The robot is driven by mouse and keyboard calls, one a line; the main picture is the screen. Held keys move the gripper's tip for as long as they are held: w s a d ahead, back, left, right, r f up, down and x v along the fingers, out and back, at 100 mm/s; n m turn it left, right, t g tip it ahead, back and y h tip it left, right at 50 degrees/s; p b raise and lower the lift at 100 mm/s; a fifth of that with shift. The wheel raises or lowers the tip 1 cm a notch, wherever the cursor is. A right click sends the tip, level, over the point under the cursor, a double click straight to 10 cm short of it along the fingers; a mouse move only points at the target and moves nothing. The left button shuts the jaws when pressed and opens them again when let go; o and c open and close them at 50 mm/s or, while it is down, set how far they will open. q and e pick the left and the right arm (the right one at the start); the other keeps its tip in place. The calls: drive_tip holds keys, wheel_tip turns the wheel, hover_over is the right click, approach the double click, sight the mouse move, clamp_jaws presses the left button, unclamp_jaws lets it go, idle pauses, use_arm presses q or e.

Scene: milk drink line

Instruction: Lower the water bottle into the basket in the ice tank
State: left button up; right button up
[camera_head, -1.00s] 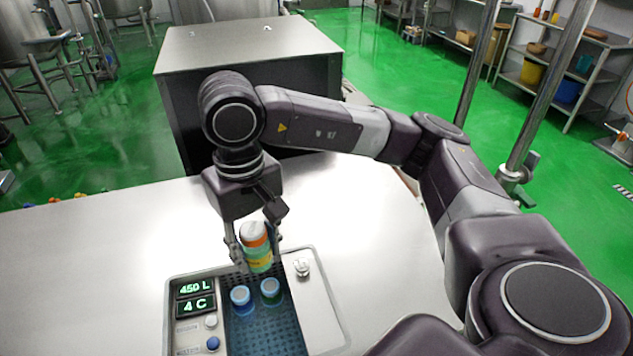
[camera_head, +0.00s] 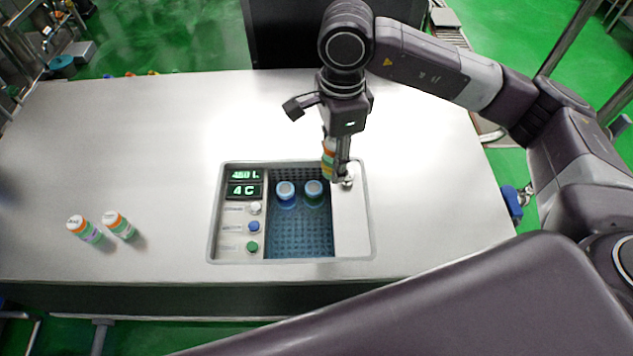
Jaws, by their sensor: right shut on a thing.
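My right gripper (camera_head: 340,178) is shut on a bottle (camera_head: 329,158) with an orange band and a yellow-green label. The fingers hide part of the bottle. It appears at the back right corner of the ice tank opening, by the steel lid panel; its height above the water is hard to tell. The ice tank (camera_head: 214,225) is sunk into the steel counter. Its blue perforated basket (camera_head: 300,238) holds two bottles, a left one (camera_head: 286,193) and a right one (camera_head: 314,192), both upright near the back. My left gripper is not in view.
Two bottles with white caps and orange bands, one (camera_head: 84,229) and another (camera_head: 118,225), stand on the counter (camera_head: 130,150) at left. A control panel with a green display (camera_head: 243,182) and several buttons lines the tank's left side. The basket's front half is clear.

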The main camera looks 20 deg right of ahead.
sight(322, 172)
drive_tip(key=m, duration=0.2)
drive_tip(key=f+m, duration=0.1)
drive_tip(key=shift+w+a, duration=0.25)
drive_tip(key=shift+a, duration=0.05)
drive_tip(key=m, duration=0.1)
drive_tip(key=f+m, duration=0.1)
drive_tip(key=m, duration=0.1)
drive_tip(key=m+p, duration=0.1)
drive_tip(key=m, duration=0.1)
drive_tip(key=shift+w+a+f, duration=0.2)
drive_tip(key=shift+a+f, duration=0.05)
drive_tip(key=shift+f, duration=0.05)
drive_tip(key=m, duration=0.2)
drive_tip(key=f+m, duration=0.1)
drive_tip(key=m, duration=0.1)
drive_tip(key=f+m+p, duration=0.1)
drive_tip(key=m, duration=0.2)
drive_tip(key=shift+w+a+f, duration=0.1)
drive_tip(key=shift+w+a, duration=0.05)
drive_tip(key=shift+a, duration=0.25)
wheel_tip(322, 172, down, 15)
drive_tip(key=a+m+b, duration=0.1)
drive_tip(key=m+b, duration=0.4)
drive_tip(key=m, duration=0.9)
drive_tip(key=shift+a, duration=0.15)
